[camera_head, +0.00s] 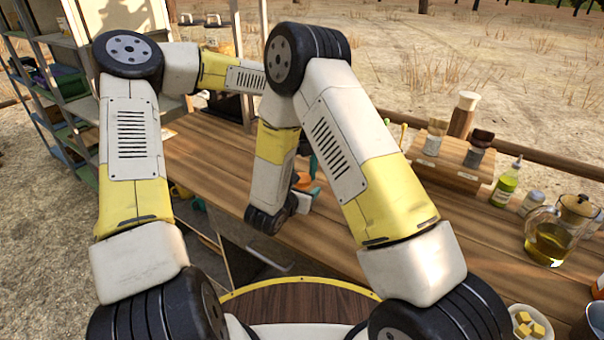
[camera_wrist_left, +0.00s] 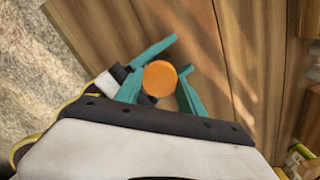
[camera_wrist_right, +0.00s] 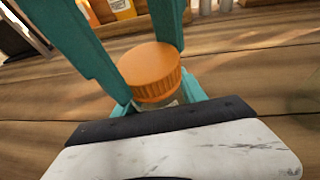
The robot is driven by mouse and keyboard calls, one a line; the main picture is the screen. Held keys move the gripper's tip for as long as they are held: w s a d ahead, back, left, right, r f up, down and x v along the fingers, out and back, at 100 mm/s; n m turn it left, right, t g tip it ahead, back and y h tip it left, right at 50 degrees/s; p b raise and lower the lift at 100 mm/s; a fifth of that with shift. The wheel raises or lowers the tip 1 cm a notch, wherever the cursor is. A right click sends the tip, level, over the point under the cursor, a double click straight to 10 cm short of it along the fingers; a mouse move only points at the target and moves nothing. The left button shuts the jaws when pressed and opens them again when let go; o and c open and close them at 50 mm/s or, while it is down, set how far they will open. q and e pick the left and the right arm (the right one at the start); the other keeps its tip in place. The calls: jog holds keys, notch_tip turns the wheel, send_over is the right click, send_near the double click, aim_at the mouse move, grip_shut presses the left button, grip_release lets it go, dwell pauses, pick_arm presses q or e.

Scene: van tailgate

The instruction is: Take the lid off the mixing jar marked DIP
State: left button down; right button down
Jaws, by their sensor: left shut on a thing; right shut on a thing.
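The jar's orange ridged lid (camera_wrist_right: 150,72) sits level over a small glass body (camera_wrist_right: 173,102), which is mostly hidden; no DIP marking is readable. In the head view the lid (camera_head: 303,181) is partly covered by my arms. My left gripper (camera_wrist_left: 160,84) reaches down from above, its teal fingers shut on either side of the lid (camera_wrist_left: 160,78). My right gripper (camera_wrist_right: 158,100) comes in from the side, lower down, shut on the jar body just under the lid. Both grippers show only partly in the head view, where the left one (camera_head: 311,172) is small.
The wooden counter (camera_head: 400,190) runs across the view. A spice rack (camera_head: 455,158), a green bottle (camera_head: 505,186), a glass pitcher (camera_head: 550,243) and a dish of yellow cubes (camera_head: 526,325) stand to the right. Shelving (camera_head: 50,110) stands at the left. My arms cross close together over the counter.

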pick_arm(q)
jog(key=shift+n, duration=1)
pick_arm(e)
jog(key=shift+a, duration=0.15)
pick_arm(q)
jog(key=c, duration=0.7)
grip_release()
jog(key=shift+w+d, duration=0.1)
jog(key=shift+c, duration=0.2)
jog(key=shift+o, duration=0.2)
jog(key=shift+a, duration=0.2)
pick_arm(e)
jog(key=shift+d, duration=0.2)
pick_arm(q)
jog(key=shift+d+r, duration=0.1)
jog(key=shift+r, duration=2.2)
pick_arm(e)
jog(key=shift+a, duration=0.1)
jog(key=c, duration=0.6)
grip_release()
